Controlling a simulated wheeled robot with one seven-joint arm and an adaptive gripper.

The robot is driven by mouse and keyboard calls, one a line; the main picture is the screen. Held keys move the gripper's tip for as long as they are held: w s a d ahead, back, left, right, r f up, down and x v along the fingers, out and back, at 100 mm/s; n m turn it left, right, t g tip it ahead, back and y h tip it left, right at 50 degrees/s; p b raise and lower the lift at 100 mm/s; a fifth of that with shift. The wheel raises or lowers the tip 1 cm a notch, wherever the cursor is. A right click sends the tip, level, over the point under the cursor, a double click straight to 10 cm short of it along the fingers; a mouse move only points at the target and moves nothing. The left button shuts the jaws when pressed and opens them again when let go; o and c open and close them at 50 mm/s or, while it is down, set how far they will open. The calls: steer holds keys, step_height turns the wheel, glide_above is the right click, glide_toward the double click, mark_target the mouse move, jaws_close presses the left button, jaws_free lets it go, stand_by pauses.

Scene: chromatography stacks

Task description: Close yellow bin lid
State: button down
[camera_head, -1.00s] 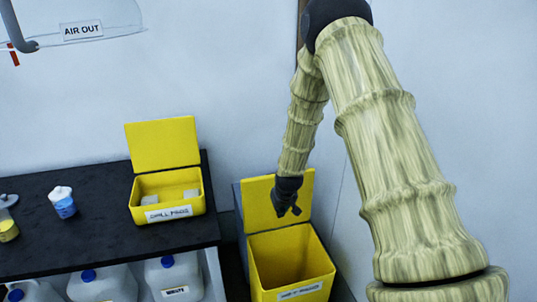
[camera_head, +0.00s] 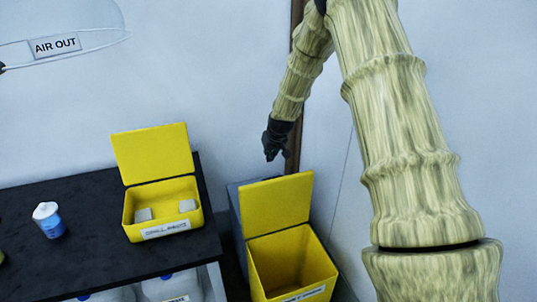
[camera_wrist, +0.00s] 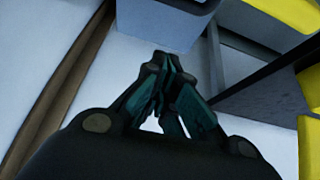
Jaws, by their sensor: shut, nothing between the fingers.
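A tall yellow bin (camera_head: 262,268) stands on the floor to the right of the bench, with a white label on its front. Its yellow lid (camera_head: 276,204) is open, standing up at the back. A smaller yellow box (camera_head: 130,212) sits on the bench, labelled on its front, and its lid (camera_head: 153,154) also stands open. My gripper (camera_head: 271,156) is shut and empty, pointing down above the tall bin's raised lid and apart from it in the picture. In the wrist view my closed fingers (camera_wrist: 167,66) show, with yellow parts (camera_wrist: 298,14) at the right edge; I cannot tell which bin they belong to.
The black bench (camera_head: 82,213) fills the lower left, with a blue-and-white bottle (camera_head: 48,220) on it and jugs (camera_head: 170,287) below. A grey panel (camera_head: 234,205) stands beside the tall bin's lid. The wall is close behind.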

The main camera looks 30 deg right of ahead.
step_height(320, 180, down, 8)
steer(key=p, duration=0.2)
steer(key=shift+r+p, duration=0.15)
steer(key=shift+p, duration=0.15)
stand_by(0.5)
steer(key=shift+s+a, duration=0.2)
